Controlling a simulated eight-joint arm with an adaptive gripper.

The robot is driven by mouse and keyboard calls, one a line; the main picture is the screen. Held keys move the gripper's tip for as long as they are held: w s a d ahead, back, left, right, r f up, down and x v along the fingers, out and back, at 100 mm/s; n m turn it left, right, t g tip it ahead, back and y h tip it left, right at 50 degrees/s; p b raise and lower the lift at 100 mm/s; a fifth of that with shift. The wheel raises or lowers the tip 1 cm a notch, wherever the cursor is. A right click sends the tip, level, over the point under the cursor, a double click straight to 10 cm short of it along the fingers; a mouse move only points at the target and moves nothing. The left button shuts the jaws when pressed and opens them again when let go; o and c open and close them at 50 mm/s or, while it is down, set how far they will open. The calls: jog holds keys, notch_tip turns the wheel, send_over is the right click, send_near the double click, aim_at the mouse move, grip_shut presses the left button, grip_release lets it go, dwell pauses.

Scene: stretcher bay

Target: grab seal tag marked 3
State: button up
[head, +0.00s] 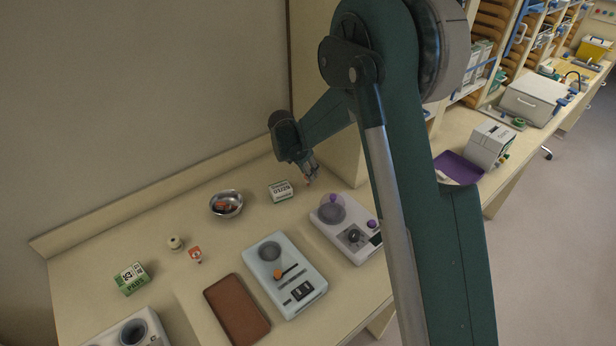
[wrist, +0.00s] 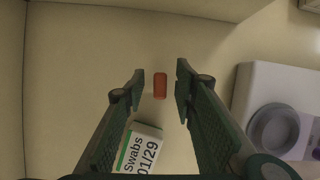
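A small red-orange block (wrist: 159,86) lies on the counter, seen between my fingertips in the wrist view; I see no number on it, so I cannot tell if it is the seal tag marked 3. My gripper (wrist: 160,81) is open, with a gap on both sides of the block. In the head view my gripper (head: 309,175) is at the back of the counter, right of the Swabs box (head: 280,191). A red-and-white piece (head: 195,255) stands farther left, its marking too small to read. The metal bowl (head: 226,204) holds something red-orange.
The Swabs box (wrist: 139,150) is close below the left finger in the wrist view. A white device (head: 346,228) with purple parts stands to the right. A light-blue device (head: 285,275), brown tray (head: 237,311) and green-white box (head: 132,279) stand nearer the front. A wall borders the back.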

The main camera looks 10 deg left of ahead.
jog(key=c, duration=0.8)
jog(key=shift+a+r, duration=0.1)
jog(key=shift+r, duration=0.05)
jog(key=shift+s+r, duration=0.2)
jog(key=shift+r, duration=0.2)
notch_tip(320, 180, up, 6)
jog(key=shift+f, duration=0.15)
jog(key=s+a+b, duration=0.1)
jog(key=s+a, duration=1.2)
jog(key=a, duration=0.1)
jog(key=shift+s, duration=0.4)
